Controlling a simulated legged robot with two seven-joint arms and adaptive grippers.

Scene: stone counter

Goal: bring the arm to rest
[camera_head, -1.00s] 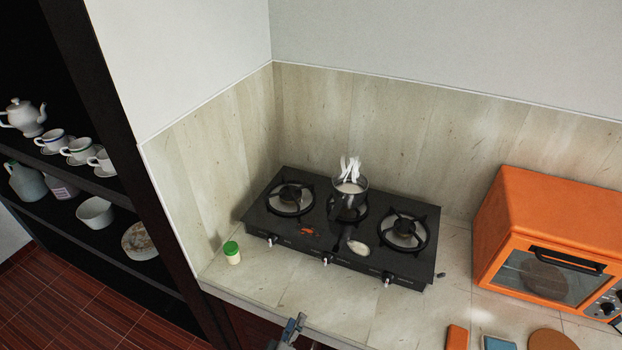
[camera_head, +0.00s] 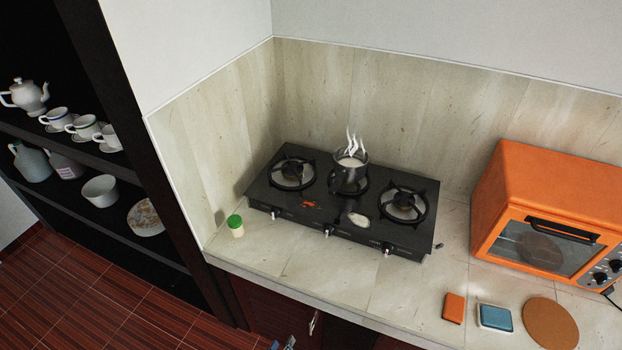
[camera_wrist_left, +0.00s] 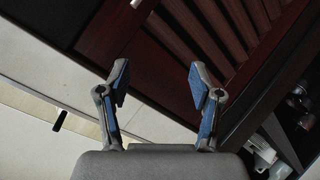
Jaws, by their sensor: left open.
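My left gripper (camera_head: 283,344) shows only as its tips at the bottom edge of the head view, below the counter's front edge. In the left wrist view its two blue-padded fingers (camera_wrist_left: 159,88) are spread apart with nothing between them. Dark red cabinet wood and the pale counter lie beyond the fingers. My right gripper is not in the head view.
A black gas stove (camera_head: 330,222) with a steaming pot (camera_head: 348,178) stands on the stone counter (camera_head: 340,280). A green-lidded jar (camera_head: 236,226) stands at left, an orange oven (camera_head: 550,215) at right. A dark shelf (camera_head: 160,235) with crockery is far left.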

